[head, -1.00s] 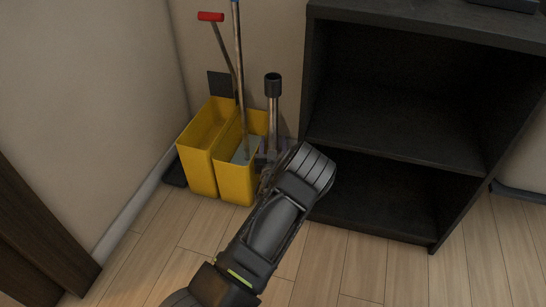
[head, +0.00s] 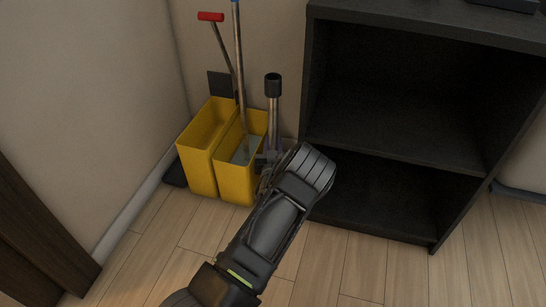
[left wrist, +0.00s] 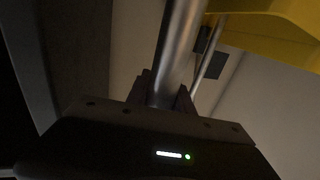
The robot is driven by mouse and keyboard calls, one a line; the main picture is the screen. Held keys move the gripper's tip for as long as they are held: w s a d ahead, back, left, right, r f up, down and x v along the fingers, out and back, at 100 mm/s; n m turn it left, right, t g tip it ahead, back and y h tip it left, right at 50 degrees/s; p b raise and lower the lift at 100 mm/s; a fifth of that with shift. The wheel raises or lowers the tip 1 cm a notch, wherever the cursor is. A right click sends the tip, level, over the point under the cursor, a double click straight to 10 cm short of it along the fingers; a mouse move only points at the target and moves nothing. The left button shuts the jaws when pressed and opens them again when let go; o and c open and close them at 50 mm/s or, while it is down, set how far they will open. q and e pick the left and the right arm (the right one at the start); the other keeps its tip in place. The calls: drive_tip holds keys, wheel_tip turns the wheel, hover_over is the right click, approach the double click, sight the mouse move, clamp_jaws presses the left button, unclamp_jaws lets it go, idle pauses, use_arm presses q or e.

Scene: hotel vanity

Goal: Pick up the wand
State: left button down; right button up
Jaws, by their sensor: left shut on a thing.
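The wand (head: 273,112) is a grey metal tube with a black cap at its top. It stands upright beside the yellow bucket, between the bucket and the dark shelf. My left gripper (head: 270,157) is shut on the wand's shaft. In the left wrist view, the metal shaft (left wrist: 178,50) rises from between the fingers of the left gripper (left wrist: 166,94). The lower end of the wand is hidden behind my gripper and arm. My right gripper is in no view.
A yellow two-part bucket (head: 235,185) stands just left of my gripper, with a red-handled tool (head: 225,50) and a blue-tipped pole (head: 240,70) in or behind it. The dark shelf (head: 310,75) is close on the right. The wood floor (head: 350,270) in front is clear.

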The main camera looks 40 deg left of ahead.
sight(273, 99)
use_arm(q)
drive_tip(key=shift+r, duration=0.15)
wheel_tip(273, 99, up, 18)
drive_tip(key=p, duration=0.6)
drive_tip(key=shift+p, duration=0.35)
idle(0.5)
